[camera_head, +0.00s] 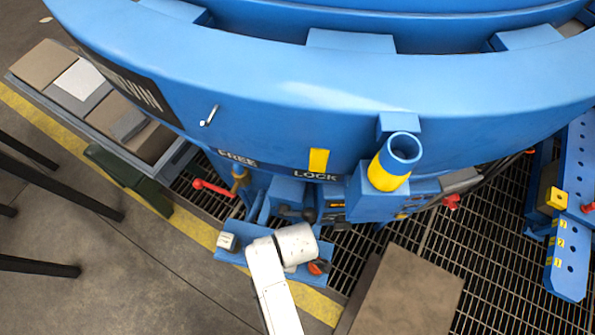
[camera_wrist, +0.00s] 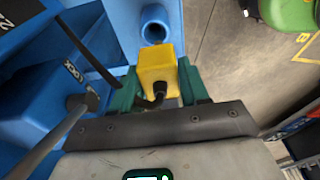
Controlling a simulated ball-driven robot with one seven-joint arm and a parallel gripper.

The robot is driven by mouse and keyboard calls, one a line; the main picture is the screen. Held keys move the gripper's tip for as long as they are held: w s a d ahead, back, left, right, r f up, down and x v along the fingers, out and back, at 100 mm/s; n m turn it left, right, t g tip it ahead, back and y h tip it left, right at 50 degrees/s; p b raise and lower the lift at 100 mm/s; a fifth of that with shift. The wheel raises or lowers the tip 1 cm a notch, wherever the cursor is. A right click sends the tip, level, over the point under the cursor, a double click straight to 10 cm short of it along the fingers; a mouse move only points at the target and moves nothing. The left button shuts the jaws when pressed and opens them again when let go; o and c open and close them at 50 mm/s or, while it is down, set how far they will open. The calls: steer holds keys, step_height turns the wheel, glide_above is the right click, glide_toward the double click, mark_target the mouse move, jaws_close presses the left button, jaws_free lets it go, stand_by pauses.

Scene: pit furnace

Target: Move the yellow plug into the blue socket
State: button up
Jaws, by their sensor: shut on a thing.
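The yellow plug (camera_wrist: 157,68) is a block with a dark cable at its near end, in the middle of the wrist view. My gripper (camera_wrist: 157,84) has its teal fingers shut on either side of it. A blue round socket (camera_wrist: 154,24) with a dark opening shows just beyond the plug. A small gap or overlap between plug and socket cannot be judged from this angle. In the head view, my white arm hides the gripper, and I cannot make out the held plug there.
A grey lever (camera_wrist: 84,104) beside a LOCK label stands left of my gripper. The large blue furnace ring (camera_head: 300,110) fills the head view's upper part. A blue pipe with a yellow band (camera_head: 402,152) rises at its edge. A brown block (camera_head: 410,290) stands right of my arm.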

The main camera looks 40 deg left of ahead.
steer(key=shift+w, duration=0.2)
step_height(320, 180, down, 2)
steer(key=shift+w+f+b, duration=0.1)
steer(key=shift+f+b, duration=0.05)
steer(key=shift+b, duration=1.05)
step_height(320, 180, down, 3)
steer(key=b, duration=0.3)
steer(key=shift+f, duration=0.2)
steer(key=shift+f, duration=0.55)
stand_by(0.8)
steer(key=o, duration=0.8)
steer(key=shift+r, duration=0.1)
steer(key=r+p, duration=0.3)
steer(key=d+r+p, duration=0.1)
steer(key=r+p, duration=0.6)
steer(key=p, duration=0.1)
steer(key=shift+w+d+r, duration=0.25)
steer(key=shift+w+r, duration=0.1)
